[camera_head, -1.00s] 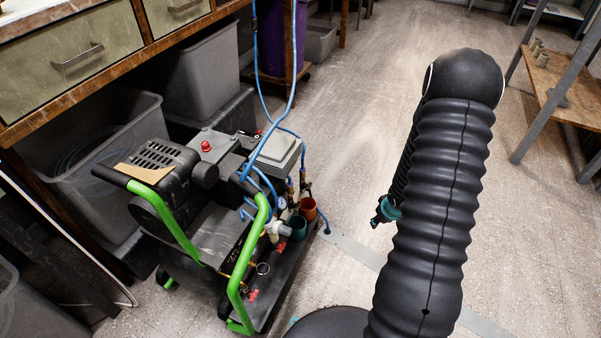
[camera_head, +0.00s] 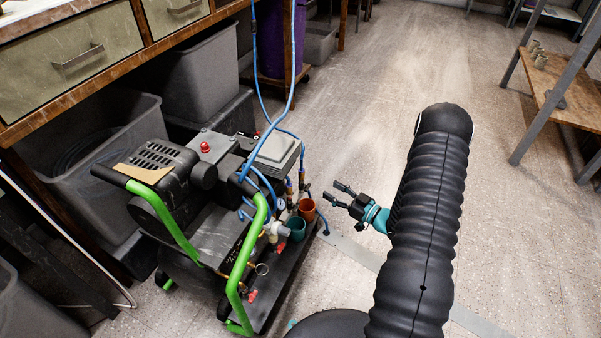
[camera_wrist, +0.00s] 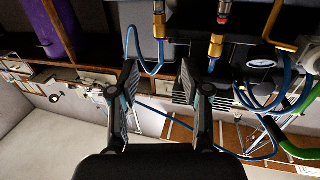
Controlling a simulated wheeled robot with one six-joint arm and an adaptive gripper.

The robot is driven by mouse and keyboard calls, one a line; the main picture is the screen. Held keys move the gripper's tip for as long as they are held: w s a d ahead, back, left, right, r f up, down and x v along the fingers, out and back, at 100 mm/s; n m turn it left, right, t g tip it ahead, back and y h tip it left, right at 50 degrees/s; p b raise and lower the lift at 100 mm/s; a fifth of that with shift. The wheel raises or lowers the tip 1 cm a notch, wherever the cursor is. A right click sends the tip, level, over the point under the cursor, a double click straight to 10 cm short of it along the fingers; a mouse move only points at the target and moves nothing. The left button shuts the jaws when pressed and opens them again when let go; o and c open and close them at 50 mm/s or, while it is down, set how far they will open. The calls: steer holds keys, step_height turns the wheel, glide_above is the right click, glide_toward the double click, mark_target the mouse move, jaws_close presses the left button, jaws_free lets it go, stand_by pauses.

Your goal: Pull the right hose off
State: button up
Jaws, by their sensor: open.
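Two blue hoses come down to brass fittings at the right end of the green-handled compressor (camera_head: 205,225). The right hose (camera_head: 302,157) runs down to the right brass fitting (camera_head: 302,183) in the head view. The wrist view looks upside down. There, one brass fitting (camera_wrist: 159,25) with a looped blue hose (camera_wrist: 128,45) is at top centre, and another fitting (camera_wrist: 215,46) is to its right. My gripper (camera_head: 338,192) is open and empty, right of the fittings and apart from them. In the wrist view my gripper (camera_wrist: 158,78) has its fingers spread below the fittings.
A pressure gauge (camera_wrist: 262,63) sits beside the fittings. An orange cup (camera_head: 307,209) and a teal cup (camera_head: 297,229) stand on the compressor's base. Grey bins (camera_head: 200,75) are behind under the bench. A shelf (camera_head: 565,95) stands at right. Floor right of the compressor is open.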

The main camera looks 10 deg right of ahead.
mark_target(302, 170)
steer(key=x, duration=1.3)
steer(key=shift+w+a, duration=0.25)
steer(key=shift+w, duration=0.05)
jaws_close()
steer(key=shift+r, duration=0.1)
